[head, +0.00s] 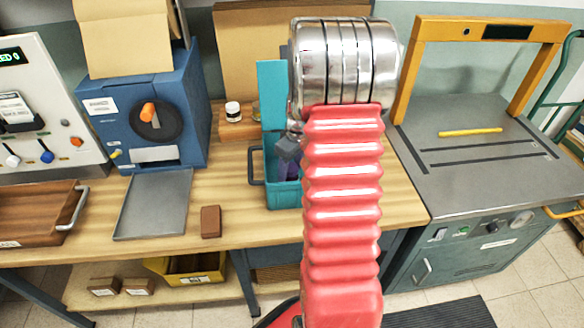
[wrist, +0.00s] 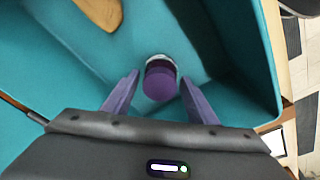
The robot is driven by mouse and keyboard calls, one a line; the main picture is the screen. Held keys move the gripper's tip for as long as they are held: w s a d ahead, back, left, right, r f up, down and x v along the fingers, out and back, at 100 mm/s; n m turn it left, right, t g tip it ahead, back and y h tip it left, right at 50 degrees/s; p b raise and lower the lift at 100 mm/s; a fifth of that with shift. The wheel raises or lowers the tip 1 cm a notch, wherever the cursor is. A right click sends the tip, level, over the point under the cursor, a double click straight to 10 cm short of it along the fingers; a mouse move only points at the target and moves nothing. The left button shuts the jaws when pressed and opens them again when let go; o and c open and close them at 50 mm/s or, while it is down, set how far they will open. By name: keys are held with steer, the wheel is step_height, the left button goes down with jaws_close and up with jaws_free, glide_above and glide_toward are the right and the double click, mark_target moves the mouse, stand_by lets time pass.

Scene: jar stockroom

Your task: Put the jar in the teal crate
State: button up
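The teal crate (head: 284,196) stands on the wooden bench, partly hidden behind my red arm. My gripper (head: 289,170) reaches down into it from above. In the wrist view the crate's teal walls (wrist: 60,125) surround my gripper (wrist: 160,79). A jar (wrist: 160,83) with a purple round top and a dark and pale band is inside the crate, between and just beyond the purple fingertips. The fingers are spread, with a gap showing on each side of the jar. The head view does not show this jar clearly.
A small white-topped jar (head: 232,110) stands on a wooden block behind the crate. A brown block (head: 211,221) and grey tray (head: 153,204) lie to the left. A tan piece (wrist: 100,10) shows at the wrist view's top. A grey machine (head: 470,175) stands right.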

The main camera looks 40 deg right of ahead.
steer(key=shift+o, duration=1.2)
step_height(320, 180, up, 12)
steer(key=s, duration=0.1)
steer(key=shift+s+d, duration=0.2)
steer(key=shift+s, duration=0.2)
steer(key=s+a+r+t, duration=0.1)
steer(key=s+a+r, duration=0.25)
steer(key=a, duration=0.45)
steer(key=s+a+r+m+t+h, duration=0.15)
steer(key=a+r, duration=0.25)
steer(key=a, duration=0.5)
steer(key=s+a+r+y, duration=0.1)
steer(key=s+a+r, duration=0.2)
steer(key=a, duration=0.5)
steer(key=s+a+t, duration=0.1)
steer(key=s+a, duration=0.5)
steer(key=s, duration=0.1)
steer(key=shift+a+f, duration=0.2)
steer(key=shift+f, duration=0.1)
